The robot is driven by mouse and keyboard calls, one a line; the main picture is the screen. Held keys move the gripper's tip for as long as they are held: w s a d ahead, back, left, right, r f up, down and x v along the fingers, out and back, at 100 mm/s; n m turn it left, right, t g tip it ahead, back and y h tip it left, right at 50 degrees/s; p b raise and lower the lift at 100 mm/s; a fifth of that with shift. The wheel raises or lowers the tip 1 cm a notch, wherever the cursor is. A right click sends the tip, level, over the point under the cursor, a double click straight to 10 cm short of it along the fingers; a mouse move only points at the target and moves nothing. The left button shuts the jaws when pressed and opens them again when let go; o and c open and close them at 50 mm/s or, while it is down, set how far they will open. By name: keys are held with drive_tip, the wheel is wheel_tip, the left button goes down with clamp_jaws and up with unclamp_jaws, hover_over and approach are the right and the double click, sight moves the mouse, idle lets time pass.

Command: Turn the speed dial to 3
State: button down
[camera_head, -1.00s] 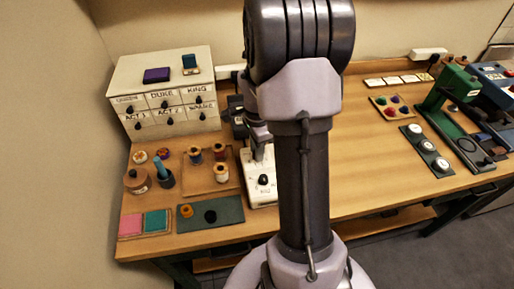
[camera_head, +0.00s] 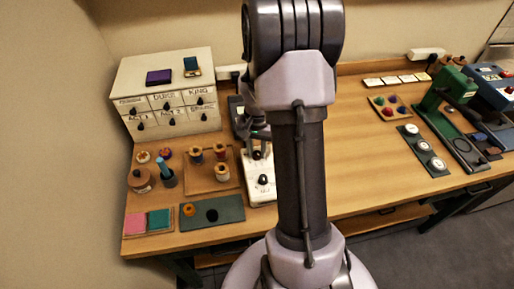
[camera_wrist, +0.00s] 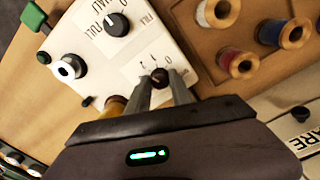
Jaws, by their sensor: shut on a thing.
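The white control plate (camera_wrist: 125,48) carries a large black knob (camera_wrist: 117,24) beside lettering that looks like "FULL" and "HALF". A smaller dark round dial (camera_wrist: 160,77) with small printed marks, one of them a 0, sits lower on the plate. My gripper (camera_wrist: 159,84) is shut on this smaller dial, with one finger on each side of it. I cannot read which mark the dial points to. In the head view, the plate (camera_head: 262,194) stands on the bench just left of my arm, which hides part of it, and my gripper is hard to make out.
A wooden tray (camera_head: 196,184) with several thread spools lies left of the plate; spools also show close by in the wrist view (camera_wrist: 237,62). A white drawer cabinet (camera_head: 196,68) stands behind.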

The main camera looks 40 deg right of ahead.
sight(257, 153)
drive_tip(key=n+p, duration=0.1)
drive_tip(key=n, duration=0.3)
drive_tip(key=shift+r, duration=0.1)
drive_tip(key=shift+n+p, duration=0.85)
drive_tip(key=shift+n, duration=1.65)
drive_tip(key=c, duration=1.1)
unclamp_jaws()
drive_tip(key=shift+c, duration=0.2)
wheel_tip(257, 153, up, 17)
drive_tip(key=p, duration=0.5)
drive_tip(key=shift+r, duration=0.15)
